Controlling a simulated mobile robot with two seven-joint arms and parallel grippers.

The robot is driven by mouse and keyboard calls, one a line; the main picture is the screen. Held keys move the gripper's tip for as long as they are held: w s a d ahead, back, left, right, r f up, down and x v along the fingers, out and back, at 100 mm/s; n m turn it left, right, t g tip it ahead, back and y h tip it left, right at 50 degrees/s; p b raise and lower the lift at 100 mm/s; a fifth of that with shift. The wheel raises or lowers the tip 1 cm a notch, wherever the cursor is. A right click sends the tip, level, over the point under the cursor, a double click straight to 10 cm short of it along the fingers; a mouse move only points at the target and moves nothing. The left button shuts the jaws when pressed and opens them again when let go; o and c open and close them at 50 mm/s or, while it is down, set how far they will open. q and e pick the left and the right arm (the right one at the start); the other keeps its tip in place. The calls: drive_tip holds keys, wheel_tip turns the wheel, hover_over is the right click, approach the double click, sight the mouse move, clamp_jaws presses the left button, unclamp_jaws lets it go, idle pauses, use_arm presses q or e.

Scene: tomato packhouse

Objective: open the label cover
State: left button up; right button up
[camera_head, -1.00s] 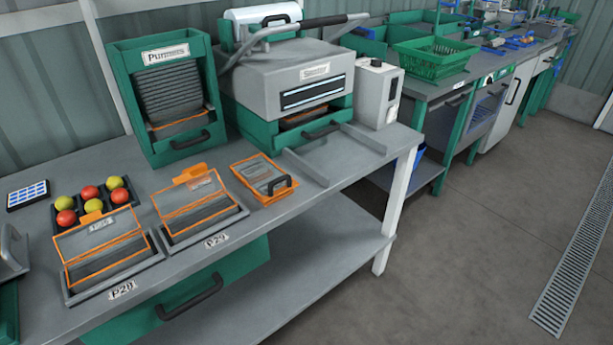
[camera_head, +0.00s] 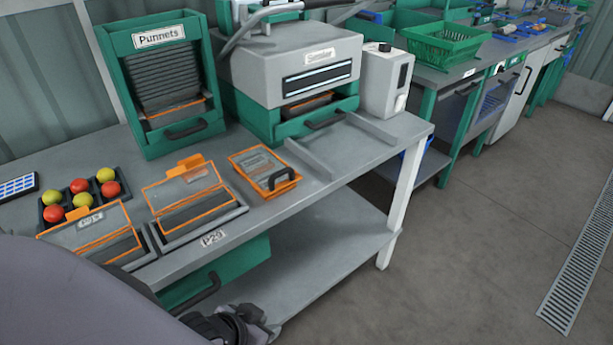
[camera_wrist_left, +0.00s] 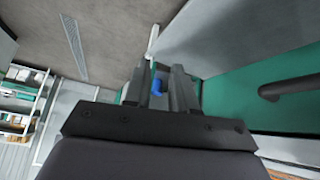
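A pale grey box (camera_head: 386,82) stands on the bench to the right of the sealer, with a dark slot on its side and a dark knob on top. No part can be made out for certain as the label cover. My left gripper (camera_head: 250,326) is low at the bottom of the head view, in front of the bench and well apart from the box. In the left wrist view its two fingers (camera_wrist_left: 165,88) stand apart with nothing held between them. My right gripper is not in view.
The sealer (camera_head: 290,70) and punnet rack (camera_head: 158,80) stand at the back of the bench. Orange-edged punnets (camera_head: 265,172), tomatoes (camera_head: 105,175) and a green drawer (camera_head: 215,275) are nearer. A green basket (camera_head: 440,50) is at right. Floor on the right is clear.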

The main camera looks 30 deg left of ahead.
use_arm(q)
wheel_tip(320, 180, up, 2)
drive_tip(key=w+a+n, duration=0.2)
drive_tip(key=w+n, duration=0.1)
drive_tip(key=n, duration=0.2)
drive_tip(key=n+t, duration=0.9)
drive_tip(key=n, duration=1)
approach(273, 178)
drive_tip(key=w, duration=0.2)
drive_tip(key=w+b, duration=0.1)
drive_tip(key=w, duration=0.1)
drive_tip(key=shift+w+d+f, duration=0.1)
drive_tip(key=shift+w+f, duration=0.1)
drive_tip(key=shift+w, duration=0.1)
drive_tip(key=shift+w+d+f, duration=0.1)
drive_tip(key=shift+w+f, duration=0.15)
drive_tip(key=shift+w, duration=0.85)
drive_tip(key=shift+w+d+f, duration=0.1)
drive_tip(key=shift+w+f, duration=0.15)
drive_tip(key=shift+w, duration=0.9)
drive_tip(key=shift+w+f, duration=0.25)
drive_tip(key=shift+w, duration=0.85)
drive_tip(key=shift+c, duration=0.3)
clamp_jaws()
